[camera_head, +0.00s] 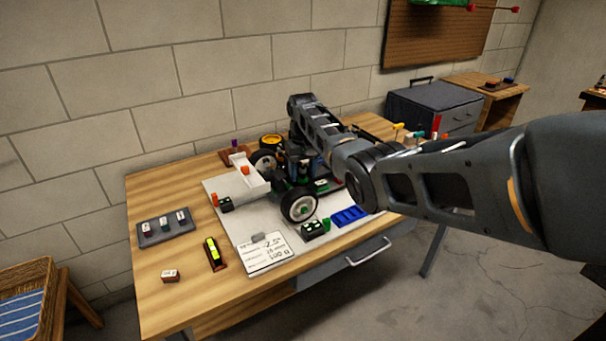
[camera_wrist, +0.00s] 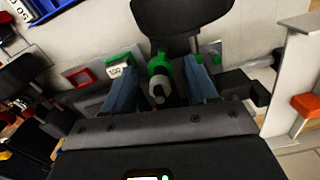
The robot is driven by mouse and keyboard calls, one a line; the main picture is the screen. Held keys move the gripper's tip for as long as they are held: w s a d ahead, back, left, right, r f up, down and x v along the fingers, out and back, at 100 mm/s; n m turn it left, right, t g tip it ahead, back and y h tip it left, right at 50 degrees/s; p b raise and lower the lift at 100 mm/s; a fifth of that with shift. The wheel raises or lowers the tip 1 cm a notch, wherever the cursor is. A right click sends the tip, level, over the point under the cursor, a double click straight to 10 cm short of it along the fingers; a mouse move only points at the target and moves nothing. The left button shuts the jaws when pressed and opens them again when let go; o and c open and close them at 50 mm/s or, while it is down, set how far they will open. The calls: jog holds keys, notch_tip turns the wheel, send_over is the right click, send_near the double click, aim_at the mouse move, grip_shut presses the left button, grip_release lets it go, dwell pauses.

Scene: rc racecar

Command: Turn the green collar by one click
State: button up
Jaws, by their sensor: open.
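The green collar (camera_wrist: 160,62) sits around a shaft-like part with a dark and pale end, near the middle of the wrist view. My gripper (camera_wrist: 161,72) is open, with one blue-grey finger on each side of the collar and a visible gap on both sides. It does not appear to touch the collar. In the head view the racecar (camera_head: 303,180) stands on a pale mat (camera_head: 226,187) on the wooden bench. My arm reaches over it, and the collar cannot be made out there.
A white stand with an orange block (camera_head: 245,170) is left of the car. A value card (camera_head: 264,252), a blue tray (camera_head: 349,216) and a yellow-and-black tool (camera_head: 214,253) lie in front. A grey tray (camera_head: 167,228) is at left.

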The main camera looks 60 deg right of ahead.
notch_tip(320, 180, up, 7)
dwell(0.3)
dwell(0.5)
